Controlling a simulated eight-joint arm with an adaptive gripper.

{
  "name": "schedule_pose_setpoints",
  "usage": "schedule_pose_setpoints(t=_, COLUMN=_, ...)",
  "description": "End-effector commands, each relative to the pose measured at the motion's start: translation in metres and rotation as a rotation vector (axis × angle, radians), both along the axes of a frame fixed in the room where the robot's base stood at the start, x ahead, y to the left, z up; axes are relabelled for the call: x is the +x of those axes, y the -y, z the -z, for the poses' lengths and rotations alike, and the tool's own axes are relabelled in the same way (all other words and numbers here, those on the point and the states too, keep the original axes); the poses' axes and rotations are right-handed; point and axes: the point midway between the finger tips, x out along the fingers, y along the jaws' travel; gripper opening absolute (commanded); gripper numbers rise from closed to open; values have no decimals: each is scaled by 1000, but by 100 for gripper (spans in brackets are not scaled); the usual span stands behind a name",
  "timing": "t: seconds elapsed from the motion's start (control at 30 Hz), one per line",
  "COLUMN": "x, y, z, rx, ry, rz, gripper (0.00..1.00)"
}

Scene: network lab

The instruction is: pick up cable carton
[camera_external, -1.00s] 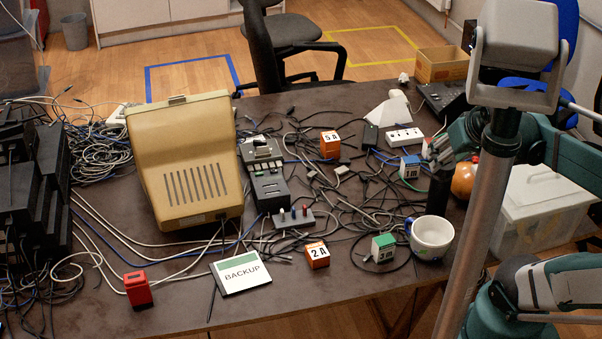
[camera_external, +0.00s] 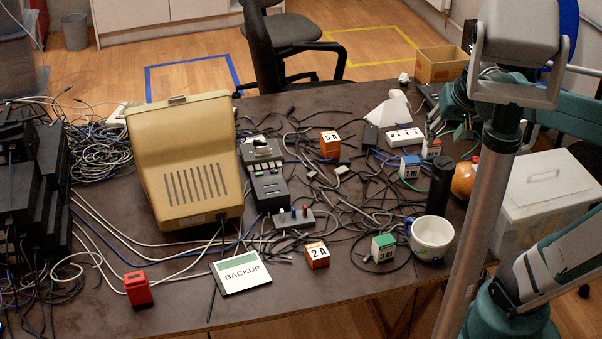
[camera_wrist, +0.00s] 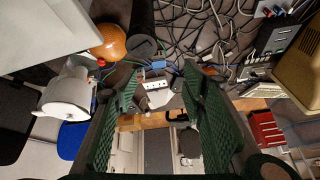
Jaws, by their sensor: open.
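No box in view has a readable cable label. An open-topped brown cardboard carton (camera_external: 441,65) stands at the far right of the table in the external view. Small labelled boxes also stand on the table: a blue one (camera_external: 410,167), a red and white one (camera_external: 431,149), orange ones (camera_external: 330,145) and (camera_external: 317,255), and a green one (camera_external: 383,248). My gripper (camera_external: 446,128) is above the right side of the table, near the red and white box and in front of the carton. In the wrist view my gripper (camera_wrist: 160,72) has its green fingers wide apart, with nothing held between them.
A white power strip (camera_external: 404,136), a dark cylinder (camera_external: 440,186), an orange round object (camera_external: 464,180) and a white mug (camera_external: 432,237) stand nearby. Loose cables cover the middle of the table. A beige terminal (camera_external: 190,160) stands left. Bare tabletop shows along the front.

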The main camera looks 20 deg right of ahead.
Motion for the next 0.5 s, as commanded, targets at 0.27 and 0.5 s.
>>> schedule_pose_setpoints(t=0.27, x=39, y=12, z=-3, rx=29, ry=-42, rz=124, gripper=41)
schedule_pose_setpoints(t=0.5, x=73, y=23, z=1, rx=50, ry=-73, rz=236, gripper=41)
